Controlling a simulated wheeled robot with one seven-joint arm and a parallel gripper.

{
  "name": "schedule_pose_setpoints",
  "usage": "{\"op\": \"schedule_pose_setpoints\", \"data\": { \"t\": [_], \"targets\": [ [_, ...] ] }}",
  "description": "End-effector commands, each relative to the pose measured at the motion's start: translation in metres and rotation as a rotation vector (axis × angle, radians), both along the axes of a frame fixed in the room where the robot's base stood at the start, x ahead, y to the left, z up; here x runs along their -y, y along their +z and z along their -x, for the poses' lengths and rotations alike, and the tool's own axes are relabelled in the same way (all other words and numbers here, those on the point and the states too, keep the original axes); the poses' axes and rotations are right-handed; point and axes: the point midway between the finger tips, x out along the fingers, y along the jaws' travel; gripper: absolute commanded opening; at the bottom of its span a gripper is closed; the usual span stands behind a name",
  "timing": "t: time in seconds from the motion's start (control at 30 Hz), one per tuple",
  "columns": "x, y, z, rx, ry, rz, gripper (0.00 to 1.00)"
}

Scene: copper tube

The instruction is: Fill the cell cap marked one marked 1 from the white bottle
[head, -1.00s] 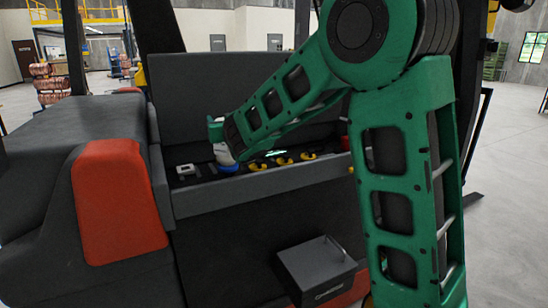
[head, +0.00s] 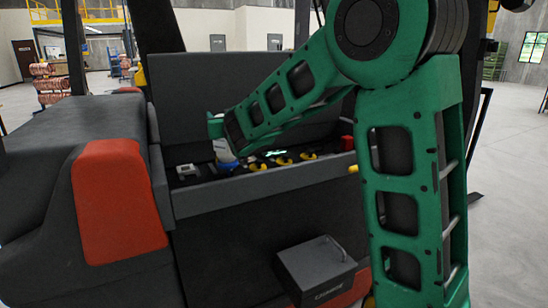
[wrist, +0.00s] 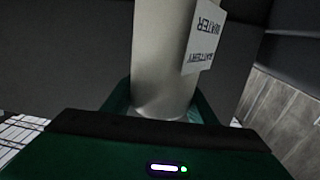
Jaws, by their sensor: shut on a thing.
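My gripper (wrist: 165,108) is shut on the white bottle (wrist: 165,55), which rises between the green fingers in the wrist view. The bottle's label reads BATTERY WATER and appears upside down in that view. In the head view, the bottle (head: 222,150) is a small pale shape below the end of my arm, over the open battery compartment. A blue part shows just beneath it. Several yellow cell caps stand in a row to its right, among them one near the bottle (head: 256,166). No number can be read on them, and the bottle's mouth cannot be made out.
The open compartment (head: 250,189) of a dark truck has a raised lid (head: 230,90) behind it. A grey device (head: 186,170) lies at its left end and a red part (head: 347,143) at its right. A dark box (head: 316,266) sits low in front.

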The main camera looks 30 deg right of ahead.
Motion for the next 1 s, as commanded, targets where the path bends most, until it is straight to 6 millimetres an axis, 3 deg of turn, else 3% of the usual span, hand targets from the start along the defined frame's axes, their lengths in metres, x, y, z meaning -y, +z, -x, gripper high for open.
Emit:
{"op": "schedule_pose_setpoints", "data": {
  "t": [1.0],
  "targets": [
    [0.000,0.051,0.000,0.004,0.001,-0.001,0.00]
  ]
}}
